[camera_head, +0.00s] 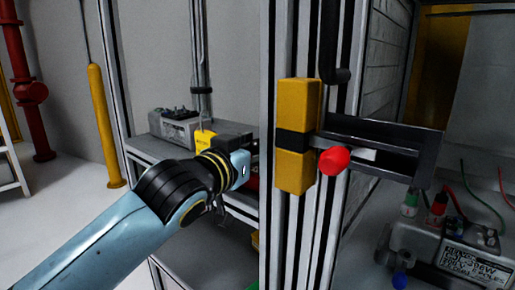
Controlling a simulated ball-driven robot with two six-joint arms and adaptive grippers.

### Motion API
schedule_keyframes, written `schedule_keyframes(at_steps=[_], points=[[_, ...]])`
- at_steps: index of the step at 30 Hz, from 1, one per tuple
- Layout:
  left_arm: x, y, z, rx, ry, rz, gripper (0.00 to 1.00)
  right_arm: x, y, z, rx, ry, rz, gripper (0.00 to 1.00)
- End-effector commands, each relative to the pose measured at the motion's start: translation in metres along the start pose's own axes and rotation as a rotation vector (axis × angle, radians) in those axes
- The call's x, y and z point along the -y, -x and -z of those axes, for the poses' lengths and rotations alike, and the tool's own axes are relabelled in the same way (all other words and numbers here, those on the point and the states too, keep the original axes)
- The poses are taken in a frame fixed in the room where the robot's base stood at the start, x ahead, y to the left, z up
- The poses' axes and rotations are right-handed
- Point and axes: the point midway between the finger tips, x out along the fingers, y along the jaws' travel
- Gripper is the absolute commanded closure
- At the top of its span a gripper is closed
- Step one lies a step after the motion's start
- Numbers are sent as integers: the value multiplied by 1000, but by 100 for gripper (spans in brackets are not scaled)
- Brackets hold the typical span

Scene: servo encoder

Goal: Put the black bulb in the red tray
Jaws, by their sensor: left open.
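My left arm comes in from the lower left, and its gripper (243,150) is open at the shelf in the frame. The fingers are small and partly hidden by my wrist, and I see nothing held. I cannot pick out the black bulb with certainty. Small dark tops show on a grey device (178,127) on the shelf, too small to tell apart. A patch of red (252,180) shows just behind my wrist; I cannot tell whether it is the red tray. My right gripper is not in view.
A yellow block (298,136) with a dark bracket and a red knob (334,160) sits on the metal frame post right of my gripper. Another grey device (455,255) with coloured bulbs is at lower right. A yellow post (104,125) stands left.

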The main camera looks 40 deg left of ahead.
Motion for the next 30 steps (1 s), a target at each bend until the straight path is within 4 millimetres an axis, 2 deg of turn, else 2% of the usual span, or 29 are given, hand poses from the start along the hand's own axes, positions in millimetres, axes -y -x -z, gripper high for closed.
schedule_keyframes(at_steps=[4,7,15,21,25,30], points=[[0,2,3,0,-1,0,53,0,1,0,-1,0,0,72],[0,15,2,2,-2,0,53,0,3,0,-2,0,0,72],[0,75,1,4,-3,0,53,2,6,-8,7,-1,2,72],[0,109,1,3,-1,0,53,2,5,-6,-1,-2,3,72],[0,118,2,1,0,0,53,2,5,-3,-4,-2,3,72],[0,120,3,-1,-1,0,53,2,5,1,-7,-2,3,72]])
